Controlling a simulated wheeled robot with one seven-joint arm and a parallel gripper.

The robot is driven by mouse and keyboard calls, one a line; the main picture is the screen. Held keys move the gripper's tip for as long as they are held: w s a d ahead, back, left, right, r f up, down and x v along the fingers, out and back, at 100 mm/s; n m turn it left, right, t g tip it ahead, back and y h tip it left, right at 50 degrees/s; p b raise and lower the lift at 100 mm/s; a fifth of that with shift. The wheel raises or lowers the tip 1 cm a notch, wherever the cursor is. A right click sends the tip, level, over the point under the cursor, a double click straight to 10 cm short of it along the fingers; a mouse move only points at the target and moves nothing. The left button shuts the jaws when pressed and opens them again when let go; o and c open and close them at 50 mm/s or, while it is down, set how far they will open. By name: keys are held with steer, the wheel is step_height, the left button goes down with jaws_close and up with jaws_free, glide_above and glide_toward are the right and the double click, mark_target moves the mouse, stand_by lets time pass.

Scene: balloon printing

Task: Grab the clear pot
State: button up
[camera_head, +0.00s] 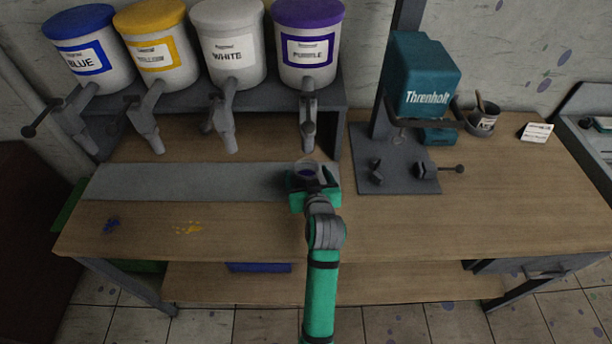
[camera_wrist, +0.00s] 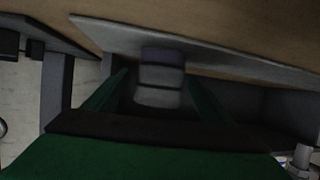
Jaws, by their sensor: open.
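The clear pot (camera_head: 306,168) stands on the grey strip of the workbench, just below the spout of the purple paint dispenser (camera_head: 308,55), with something dark purple inside. My gripper (camera_head: 311,182) reaches over the bench from the front, its green jaws open around the pot. In the wrist view the pot (camera_wrist: 160,80) shows between the two green fingers, with gaps at both sides. The head view partly hides the pot's lower part behind my gripper.
Blue (camera_head: 85,58), yellow (camera_head: 156,50) and white (camera_head: 229,45) dispensers stand to the left, spouts hanging over the bench. A teal Threnholt machine (camera_head: 420,78) stands to the right. Blue and yellow paint spots mark the front left; the front right bench is clear.

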mark_target(305, 168)
steer(key=shift+x, duration=2.6)
steer(key=shift+f, duration=0.1)
steer(key=c, duration=1.2)
steer(key=shift+c, duration=0.6)
